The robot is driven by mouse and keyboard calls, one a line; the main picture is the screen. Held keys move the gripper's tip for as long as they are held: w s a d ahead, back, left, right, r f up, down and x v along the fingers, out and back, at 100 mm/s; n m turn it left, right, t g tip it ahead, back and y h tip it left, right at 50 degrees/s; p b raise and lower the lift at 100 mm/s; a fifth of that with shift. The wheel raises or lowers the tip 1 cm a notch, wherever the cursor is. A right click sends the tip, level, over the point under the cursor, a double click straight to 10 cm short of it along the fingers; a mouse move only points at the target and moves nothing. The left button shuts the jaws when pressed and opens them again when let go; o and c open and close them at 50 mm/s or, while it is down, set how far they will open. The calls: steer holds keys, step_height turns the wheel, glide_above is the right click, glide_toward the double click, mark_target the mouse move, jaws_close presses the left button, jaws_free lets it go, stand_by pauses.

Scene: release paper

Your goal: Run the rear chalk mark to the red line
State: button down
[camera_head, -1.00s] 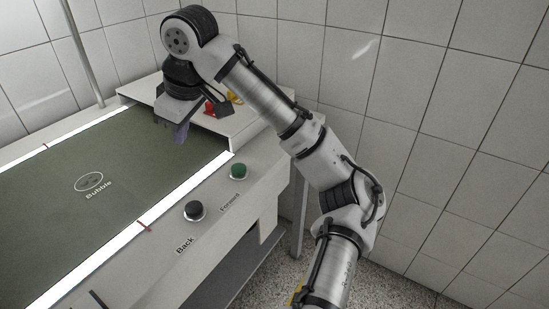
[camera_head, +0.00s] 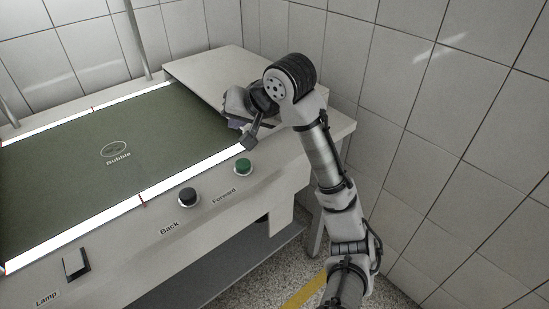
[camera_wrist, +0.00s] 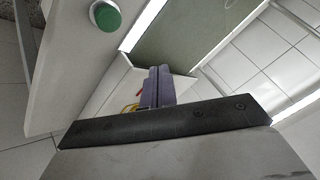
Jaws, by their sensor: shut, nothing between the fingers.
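The green belt (camera_head: 60,150) bears an outlined oval mark (camera_head: 114,149) labelled "Bubble"; no separate chalk mark can be made out. The green Forward button (camera_head: 243,167) and the black Back button (camera_head: 188,197) stand on the near rail. My gripper (camera_head: 236,124) is shut and empty, above the belt's right end, beyond the green button. Its purple fingers (camera_wrist: 157,88) show in the wrist view, apart from the green button (camera_wrist: 105,15).
A white cover plate (camera_head: 215,72) lies at the belt's right end. A Lamp switch (camera_head: 75,264) is on the near rail at left. Yellow and red things (camera_wrist: 130,108) show behind the fingers in the wrist view. A tiled wall stands close behind and right.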

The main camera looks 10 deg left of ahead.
steer(key=shift+w+d+f+m, duration=0.1)
steer(key=shift+d+m, duration=0.3)
steer(key=shift+d, duration=0.05)
steer(key=shift+f, duration=0.15)
steer(key=b, duration=0.7)
glide_above(245, 165)
step_height(245, 165, down, 7)
steer(key=shift+r, duration=0.1)
steer(key=shift+f, duration=0.85)
steer(key=shift+f, duration=0.15)
stand_by(0.8)
steer(key=shift+f, duration=0.3)
